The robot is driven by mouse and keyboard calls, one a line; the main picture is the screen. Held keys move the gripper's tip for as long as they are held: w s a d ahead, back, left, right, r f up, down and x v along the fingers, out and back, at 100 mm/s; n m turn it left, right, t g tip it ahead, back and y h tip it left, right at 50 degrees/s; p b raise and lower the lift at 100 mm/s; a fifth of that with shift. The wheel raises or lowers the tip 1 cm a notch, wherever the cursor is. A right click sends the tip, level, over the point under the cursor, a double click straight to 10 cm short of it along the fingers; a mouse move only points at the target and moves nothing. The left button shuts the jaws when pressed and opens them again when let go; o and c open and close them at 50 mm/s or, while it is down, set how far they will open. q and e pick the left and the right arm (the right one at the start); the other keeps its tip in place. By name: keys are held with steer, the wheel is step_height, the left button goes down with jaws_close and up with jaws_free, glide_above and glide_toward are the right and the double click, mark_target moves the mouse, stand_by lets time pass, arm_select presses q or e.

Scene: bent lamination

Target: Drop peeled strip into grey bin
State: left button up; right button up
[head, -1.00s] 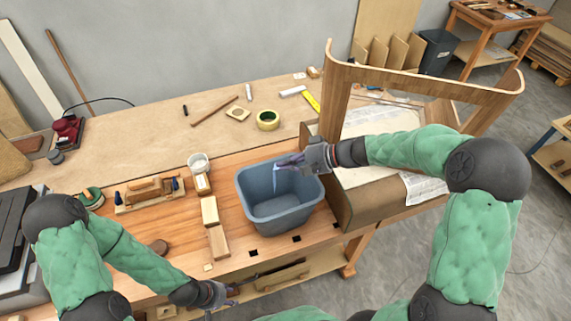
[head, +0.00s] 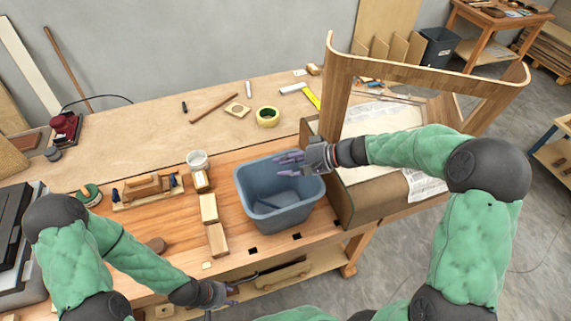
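The grey bin (head: 272,222) stands upright on the wooden bench, near its front edge. A thin bluish strip (head: 266,204) lies inside it, low against the inner wall or floor. My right gripper (head: 282,162) is over the bin's back right part, fingers spread and pointing left, with nothing between them. My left gripper (head: 228,292) is low at the front edge of the bench, left of the bin and empty as far as I see. Its fingers are small and partly merge with the things behind them.
A bent wooden lamination (head: 430,70) stands on a form right of the bin.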

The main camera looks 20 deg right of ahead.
steer(key=v, duration=1.2)
steer(key=shift+f, duration=0.1)
stand_by(0.8)
